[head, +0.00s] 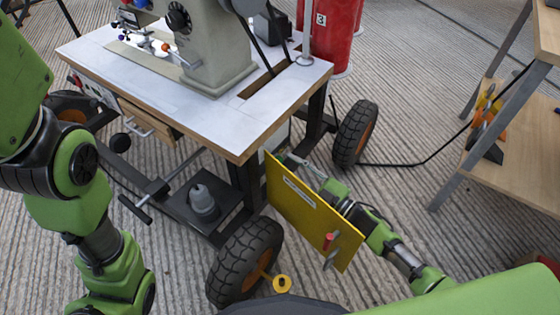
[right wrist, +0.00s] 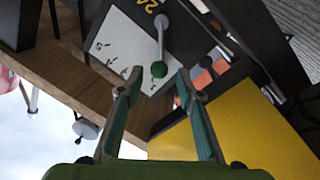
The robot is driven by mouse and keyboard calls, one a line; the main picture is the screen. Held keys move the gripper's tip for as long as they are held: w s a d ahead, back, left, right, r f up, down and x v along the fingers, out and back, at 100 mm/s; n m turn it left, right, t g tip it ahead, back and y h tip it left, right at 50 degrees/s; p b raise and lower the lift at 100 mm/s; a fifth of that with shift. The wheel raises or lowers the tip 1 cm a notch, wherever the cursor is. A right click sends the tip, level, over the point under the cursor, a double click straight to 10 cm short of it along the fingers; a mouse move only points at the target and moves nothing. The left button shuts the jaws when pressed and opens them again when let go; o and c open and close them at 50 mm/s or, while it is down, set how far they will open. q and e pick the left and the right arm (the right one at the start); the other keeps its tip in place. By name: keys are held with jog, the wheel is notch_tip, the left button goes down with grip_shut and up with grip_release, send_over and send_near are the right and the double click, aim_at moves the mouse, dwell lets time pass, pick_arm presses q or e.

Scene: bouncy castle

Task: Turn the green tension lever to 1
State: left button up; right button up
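In the head view the right gripper (head: 285,160) is by the machine table's corner, partly behind the yellow panel. The lever is not clear there. My left gripper is out of view.
An open yellow panel (head: 300,203) stands right beside my right arm; it also shows in the wrist view (right wrist: 240,130). The sewing machine table (head: 190,110) is above the lever, with wheels (head: 245,262) below. A wooden shelf (head: 520,150) stands at right.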

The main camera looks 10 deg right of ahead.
jog(key=v, duration=0.8)
